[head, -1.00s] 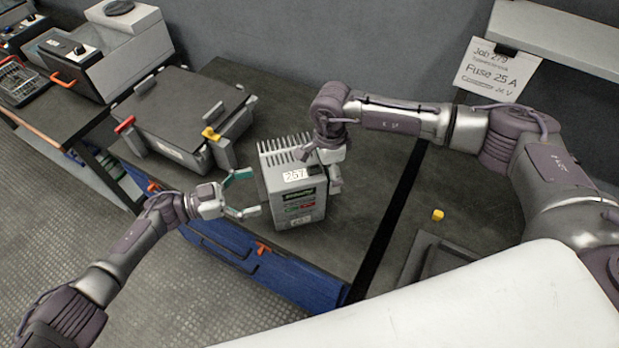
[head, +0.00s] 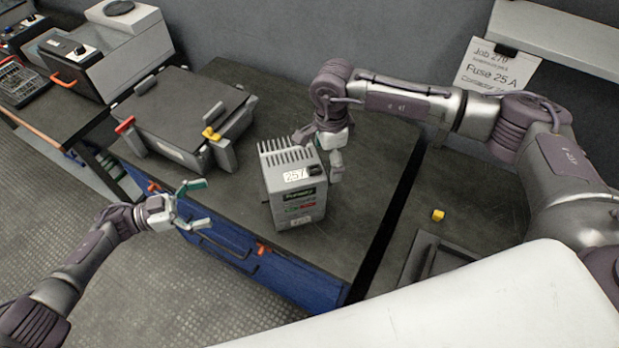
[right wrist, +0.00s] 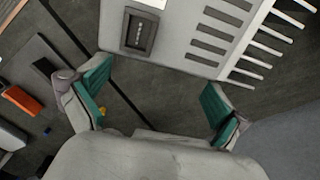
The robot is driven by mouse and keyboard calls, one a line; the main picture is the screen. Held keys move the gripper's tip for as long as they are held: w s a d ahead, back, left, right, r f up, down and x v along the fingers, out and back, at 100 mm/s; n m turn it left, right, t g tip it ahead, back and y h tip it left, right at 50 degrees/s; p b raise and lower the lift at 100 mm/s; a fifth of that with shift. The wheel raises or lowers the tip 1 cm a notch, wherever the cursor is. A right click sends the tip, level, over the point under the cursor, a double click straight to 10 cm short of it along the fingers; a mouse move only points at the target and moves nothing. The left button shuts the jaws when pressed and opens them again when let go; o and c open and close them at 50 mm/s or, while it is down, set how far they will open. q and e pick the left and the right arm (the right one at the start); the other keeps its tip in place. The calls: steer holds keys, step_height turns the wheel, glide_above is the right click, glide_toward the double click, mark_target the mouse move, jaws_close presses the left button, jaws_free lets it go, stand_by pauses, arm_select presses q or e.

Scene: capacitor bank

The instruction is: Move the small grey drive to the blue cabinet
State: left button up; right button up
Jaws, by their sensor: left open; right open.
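The small grey drive (head: 295,187), with fins along its back and a label reading 257, stands upright on the dark top of the blue cabinet (head: 300,281). In the right wrist view the drive (right wrist: 185,40) shows at the top, with its fins to the right. My left gripper (head: 199,203) is open and empty, apart from the drive on its left, in front of the cabinet's edge. My right gripper (head: 335,160) is at the drive's upper right side. Its green-padded fingers (right wrist: 155,98) are spread with nothing between them, and the drive lies beyond them.
A large grey case (head: 180,110) with red and yellow latches sits left of the drive. A small yellow cube (head: 438,215) lies on the surface to the right, past a dark gap. A paper sign (head: 497,72) hangs on the back wall.

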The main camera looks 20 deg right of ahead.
step_height(320, 180, up, 7)
stand_by(0.3)
stand_by(0.5)
